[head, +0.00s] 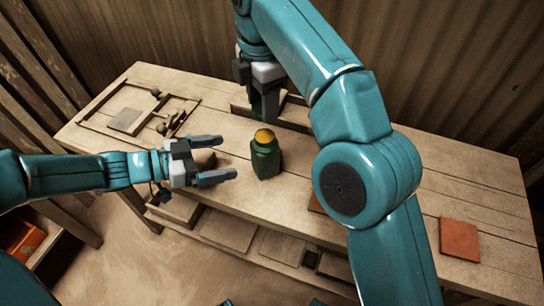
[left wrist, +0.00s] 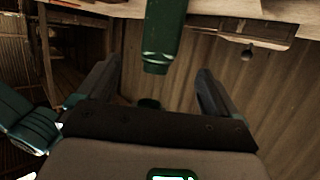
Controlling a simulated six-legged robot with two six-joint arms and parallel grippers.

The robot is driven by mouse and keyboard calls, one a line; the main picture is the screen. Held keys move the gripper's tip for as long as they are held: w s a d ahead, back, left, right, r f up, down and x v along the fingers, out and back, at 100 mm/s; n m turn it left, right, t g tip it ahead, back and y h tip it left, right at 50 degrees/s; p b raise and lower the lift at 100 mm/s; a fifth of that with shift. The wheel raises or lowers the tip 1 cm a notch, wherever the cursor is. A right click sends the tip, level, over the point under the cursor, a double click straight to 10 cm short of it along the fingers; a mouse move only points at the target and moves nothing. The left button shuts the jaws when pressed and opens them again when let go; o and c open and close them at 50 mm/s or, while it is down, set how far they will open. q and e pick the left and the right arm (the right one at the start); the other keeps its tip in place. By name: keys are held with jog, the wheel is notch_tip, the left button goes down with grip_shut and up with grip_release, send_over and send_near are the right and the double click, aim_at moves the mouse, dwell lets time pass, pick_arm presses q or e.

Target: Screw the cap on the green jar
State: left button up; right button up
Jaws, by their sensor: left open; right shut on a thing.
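The green jar (head: 266,162) stands upright on the bench, with a round yellow area showing at its top. It also shows upside down in the left wrist view (left wrist: 162,30), ahead between my left fingers. My left gripper (head: 228,158) is open beside the jar, its two fingers pointing toward it; the tips are apart from it. My right gripper (head: 257,85) hangs above and behind the jar. It is shut on a dark green piece, which looks like the cap (head: 268,108); fingers and shadow partly hide it.
A wooden frame with a grey tile (head: 124,120) lies at the bench's left. A reddish tile (head: 459,239) lies at the right, with another partly behind my right arm. A small dark rounded thing (head: 203,160) shows between my left fingers. Bare bench (head: 300,190) lies right of the jar.

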jog(key=shift+a, duration=0.1)
jog(key=shift+s, duration=0.1)
pick_arm(q)
jog(key=x, duration=1.2)
jog(key=shift+s, duration=0.1)
jog(key=shift+c, duration=0.2)
jog(key=c, duration=1.5)
jog(key=shift+o, duration=0.2)
pick_arm(e)
send_over(263, 137)
jog(key=shift+f, duration=2.5)
jog(key=shift+f, duration=0.15)
jog(key=shift+f, duration=0.8)
jog(key=shift+f, duration=0.55)
